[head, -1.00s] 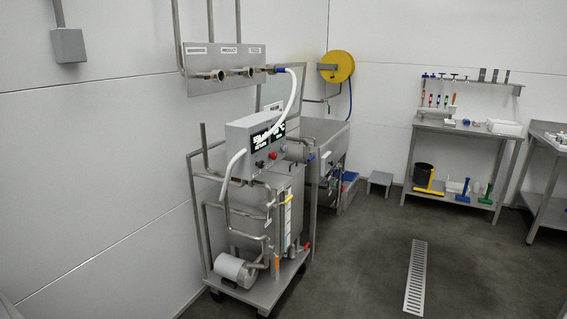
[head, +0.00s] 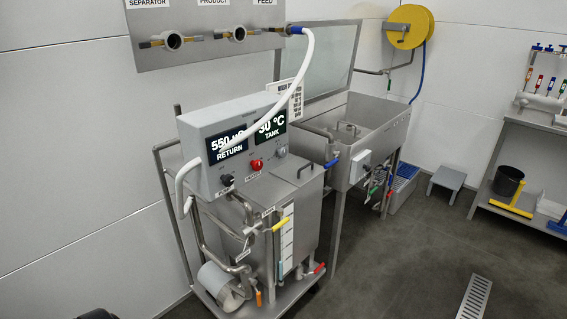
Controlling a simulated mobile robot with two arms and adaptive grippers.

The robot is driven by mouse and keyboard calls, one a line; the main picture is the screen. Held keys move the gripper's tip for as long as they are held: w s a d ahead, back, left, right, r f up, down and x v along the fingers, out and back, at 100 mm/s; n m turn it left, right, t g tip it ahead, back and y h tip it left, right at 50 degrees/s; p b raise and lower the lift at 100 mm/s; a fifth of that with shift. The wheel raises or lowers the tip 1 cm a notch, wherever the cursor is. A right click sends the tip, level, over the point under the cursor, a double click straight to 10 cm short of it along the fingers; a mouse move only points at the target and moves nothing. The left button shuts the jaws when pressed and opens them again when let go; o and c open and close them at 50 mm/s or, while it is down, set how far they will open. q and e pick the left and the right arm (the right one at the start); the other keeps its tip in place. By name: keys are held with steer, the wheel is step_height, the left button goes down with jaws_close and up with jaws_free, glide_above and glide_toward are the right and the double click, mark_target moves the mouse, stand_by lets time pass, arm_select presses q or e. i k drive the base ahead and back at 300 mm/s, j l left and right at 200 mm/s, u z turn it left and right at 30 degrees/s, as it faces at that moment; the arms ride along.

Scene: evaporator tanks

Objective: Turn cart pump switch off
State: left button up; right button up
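The steel cart (head: 290,293) stands left of centre, closer than the other equipment. Its grey control box (head: 208,127) has lit displays reading about 550 RETURN and 30 °C TANK. Below the displays on the front face are a black knob switch (head: 228,180) with a small label that seems to start with "PU", a red knob or button (head: 257,165), and a grey knob (head: 281,152). The black switch's exact turned position is too small to tell. A pump (head: 222,287) sits low on the cart. Neither gripper shows; a dark shape is cut off at the bottom left edge.
A white hose (head: 308,70) arcs from the wall panel (head: 150,55) across the control box. A steel sink (head: 345,125) stands behind the cart. A small step stool (head: 446,182) and floor drain (head: 474,298) lie to the right. The floor in front is open.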

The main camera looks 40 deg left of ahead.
mark_target(228, 180)
steer(key=i+l+u, duration=0.1)
steer(key=i+u, duration=0.35)
steer(key=i+l+u, duration=0.25)
steer(key=i+u, duration=0.2)
steer(key=i+l+u, duration=0.45)
